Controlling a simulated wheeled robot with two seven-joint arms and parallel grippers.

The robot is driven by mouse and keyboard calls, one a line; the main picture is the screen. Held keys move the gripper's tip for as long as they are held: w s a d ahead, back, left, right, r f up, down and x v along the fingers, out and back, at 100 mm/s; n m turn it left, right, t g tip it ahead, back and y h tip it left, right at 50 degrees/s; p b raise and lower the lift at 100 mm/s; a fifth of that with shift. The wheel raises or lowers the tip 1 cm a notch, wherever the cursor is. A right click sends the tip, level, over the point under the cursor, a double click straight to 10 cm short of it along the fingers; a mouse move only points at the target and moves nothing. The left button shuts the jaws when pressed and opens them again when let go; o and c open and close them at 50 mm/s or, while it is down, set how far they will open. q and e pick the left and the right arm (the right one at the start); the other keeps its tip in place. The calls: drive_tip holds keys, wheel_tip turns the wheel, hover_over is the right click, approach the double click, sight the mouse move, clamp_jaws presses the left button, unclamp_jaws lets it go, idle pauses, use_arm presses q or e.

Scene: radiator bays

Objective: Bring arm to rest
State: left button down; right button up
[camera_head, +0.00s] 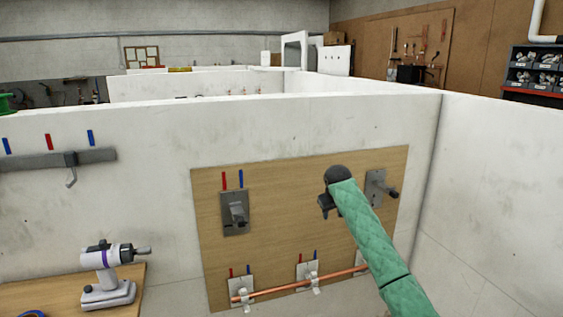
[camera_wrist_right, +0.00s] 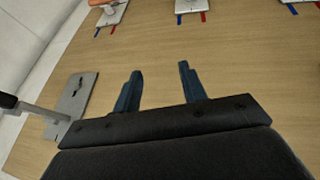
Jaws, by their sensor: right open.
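My right arm, in a green quilted sleeve, comes in from the lower right of the head view. My right gripper (camera_head: 325,205) is in front of the upper right part of a wooden board (camera_head: 285,215) on the white wall. In the right wrist view the right gripper (camera_wrist_right: 157,90) shows two dark blue fingers apart, with only bare board between them. A grey plate with a dark-tipped stub (camera_head: 378,188) is just right of the gripper in the head view; the plate also shows at left in the wrist view (camera_wrist_right: 72,100). My left gripper is not in view.
A copper pipe (camera_head: 300,284) runs along the board's lower edge on white brackets. Another grey bracket (camera_head: 235,213) is at the board's upper left. A white power tool (camera_head: 107,275) stands on a wooden surface (camera_head: 135,300) at lower left. A side wall (camera_head: 500,190) closes the bay at right.

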drive_tip(key=s+a+r+t, duration=0.2)
drive_tip(key=s+a+r, duration=0.2)
drive_tip(key=s, duration=0.4)
drive_tip(key=s+a+f+t+y, duration=0.15)
drive_tip(key=s+f, duration=0.25)
drive_tip(key=s, duration=1)
drive_tip(key=s+f+g, duration=0.2)
drive_tip(key=s+f, duration=0.7)
drive_tip(key=s, duration=0.7)
drive_tip(key=s+d+f+m+g, duration=0.1)
drive_tip(key=s+f+g, duration=0.1)
drive_tip(key=s+f, duration=0.8)
drive_tip(key=s+f+g, duration=0.3)
drive_tip(key=s+f, duration=0.6)
drive_tip(key=s, duration=1.4)
drive_tip(key=shift+s+d+f+m+y, duration=0.15)
drive_tip(key=shift+d+m+y, duration=0.05)
drive_tip(key=shift+m+y, duration=0.2)
